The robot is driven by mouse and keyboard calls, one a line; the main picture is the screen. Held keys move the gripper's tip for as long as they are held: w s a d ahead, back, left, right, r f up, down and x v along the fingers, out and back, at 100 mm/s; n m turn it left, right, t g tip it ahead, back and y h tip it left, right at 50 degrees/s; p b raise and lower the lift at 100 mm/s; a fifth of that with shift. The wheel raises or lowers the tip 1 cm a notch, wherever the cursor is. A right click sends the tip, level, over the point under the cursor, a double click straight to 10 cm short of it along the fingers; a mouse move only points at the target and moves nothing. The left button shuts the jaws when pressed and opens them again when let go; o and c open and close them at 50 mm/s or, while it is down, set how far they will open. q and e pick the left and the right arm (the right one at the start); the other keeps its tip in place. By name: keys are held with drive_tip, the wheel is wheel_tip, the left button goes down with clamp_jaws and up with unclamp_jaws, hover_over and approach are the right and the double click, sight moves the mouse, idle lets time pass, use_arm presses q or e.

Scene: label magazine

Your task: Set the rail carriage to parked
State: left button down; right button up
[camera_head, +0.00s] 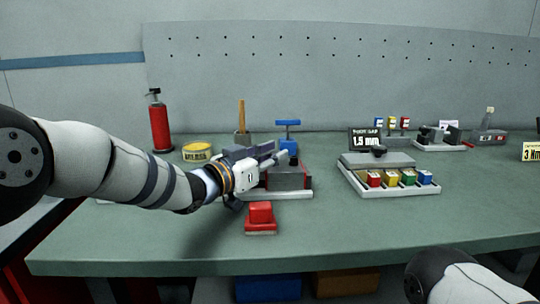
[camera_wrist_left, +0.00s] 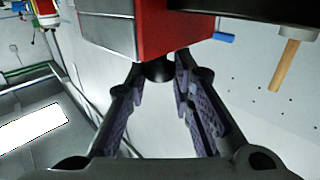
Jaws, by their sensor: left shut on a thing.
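The rail carriage appears to be the dark grey and red block (camera_head: 288,176) on a pale base (camera_head: 280,194), left of the middle of the bench. In the left wrist view its red and grey body (camera_wrist_left: 152,30) fills the top, with a dark round knob (camera_wrist_left: 158,70) below it. My left gripper (camera_head: 262,160) reaches in from the left at the block's near left side. In the wrist view its fingers (camera_wrist_left: 158,82) stand on both sides of the knob, closed on it. The arm hides part of the base. My right gripper is out of view.
A red block (camera_head: 260,216) sits in front of the base. A blue T-handle (camera_head: 288,130) and a wooden handle (camera_head: 241,116) stand behind. A tray (camera_head: 400,189) with coloured blocks is right. The front right bench is clear.

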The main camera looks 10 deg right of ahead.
use_arm(q)
drive_tip(key=shift+s+d, duration=0.1)
drive_tip(key=shift+d, duration=0.1)
drive_tip(key=c, duration=1.8)
unclamp_jaws()
drive_tip(key=o, duration=0.4)
drive_tip(key=shift+d, duration=0.2)
drive_tip(key=shift+a, duration=0.1)
drive_tip(key=shift+a, duration=0.2)
drive_tip(key=v, duration=1.1)
drive_tip(key=shift+s+a, duration=0.15)
drive_tip(key=shift+s, duration=0.15)
